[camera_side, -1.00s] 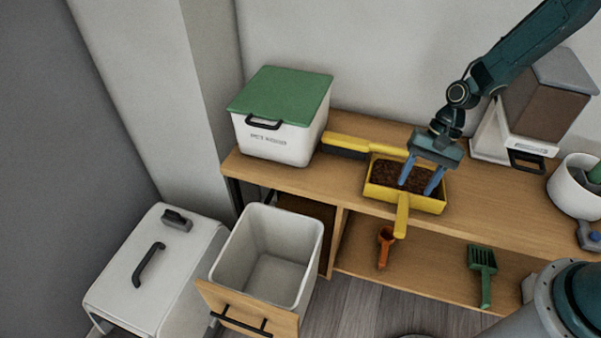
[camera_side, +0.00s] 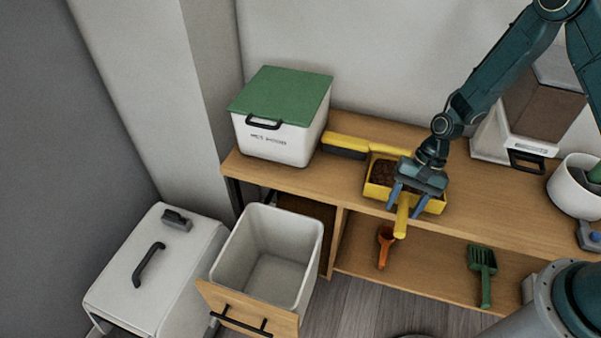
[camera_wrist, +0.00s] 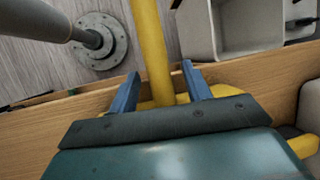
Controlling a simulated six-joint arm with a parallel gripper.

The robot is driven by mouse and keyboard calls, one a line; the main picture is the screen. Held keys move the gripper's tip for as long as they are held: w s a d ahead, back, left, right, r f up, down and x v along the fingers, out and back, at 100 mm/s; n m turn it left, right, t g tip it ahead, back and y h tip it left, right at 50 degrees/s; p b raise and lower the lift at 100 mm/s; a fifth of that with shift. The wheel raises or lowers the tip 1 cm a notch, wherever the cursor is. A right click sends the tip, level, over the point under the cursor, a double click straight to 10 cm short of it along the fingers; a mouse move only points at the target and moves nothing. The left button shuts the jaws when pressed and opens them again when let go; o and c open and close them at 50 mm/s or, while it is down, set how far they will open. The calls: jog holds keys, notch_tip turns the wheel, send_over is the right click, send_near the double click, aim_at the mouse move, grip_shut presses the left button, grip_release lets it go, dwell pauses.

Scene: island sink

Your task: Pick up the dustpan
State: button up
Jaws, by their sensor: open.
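The yellow dustpan (camera_side: 435,206) sits on the wooden bench top and holds dark brown soil-like matter (camera_side: 383,172). Its yellow handle (camera_side: 402,218) sticks out over the bench's front edge. My gripper (camera_side: 407,211) is open, with its blue fingers on either side of the handle near the pan. In the wrist view the handle (camera_wrist: 150,50) runs between the two open fingers (camera_wrist: 158,82), with gaps showing on both sides. My gripper body hides most of the pan in the wrist view and part of it in the side view.
A yellow brush (camera_side: 345,146) lies behind the pan. A green-lidded white bin (camera_side: 275,135) stands left on the bench (camera_side: 300,182). An orange scoop (camera_side: 385,245) and green fork (camera_side: 483,265) are below on the shelf. An open pull-out bin (camera_side: 270,265) stands front left.

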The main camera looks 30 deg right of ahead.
jog(key=shift+a+f, duration=0.2)
jog(key=shift+f, duration=0.25)
jog(key=c, duration=1)
